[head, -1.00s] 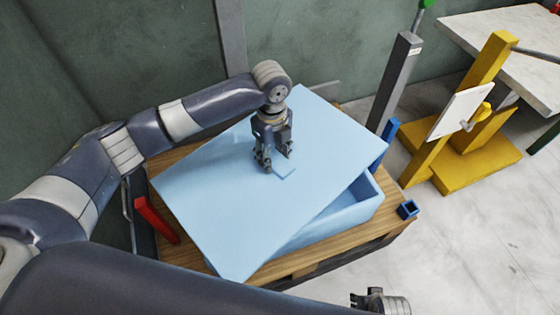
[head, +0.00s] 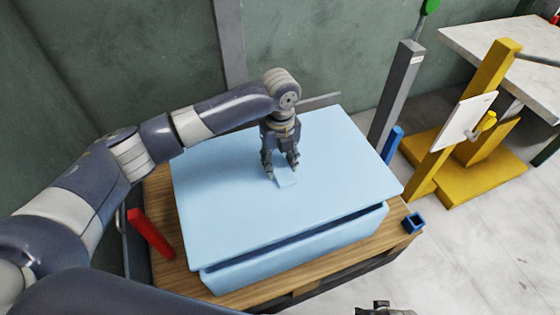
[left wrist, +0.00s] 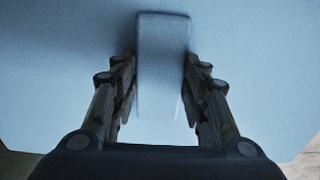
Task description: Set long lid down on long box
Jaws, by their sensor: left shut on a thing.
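The long lid (head: 230,210) is a wide light blue foam slab in the head view. It lies over the long box (head: 300,253), a light blue foam box on a wooden table. A dark gap shows between the lid and the box's front wall. My left gripper (head: 282,178) is shut on the raised grip block in the middle of the lid. In the left wrist view the block (left wrist: 162,60) stands between the two fingers. The box's inside and far walls are hidden under the lid. A small part of my right gripper (head: 383,309) shows at the bottom edge; its fingers are unclear.
The wooden table (head: 165,268) has a red post (head: 151,233) at its left and a blue square tube (head: 413,223) at its right corner. A blue post (head: 391,145), a grey post (head: 396,95) and a yellow stand (head: 460,130) stand to the right.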

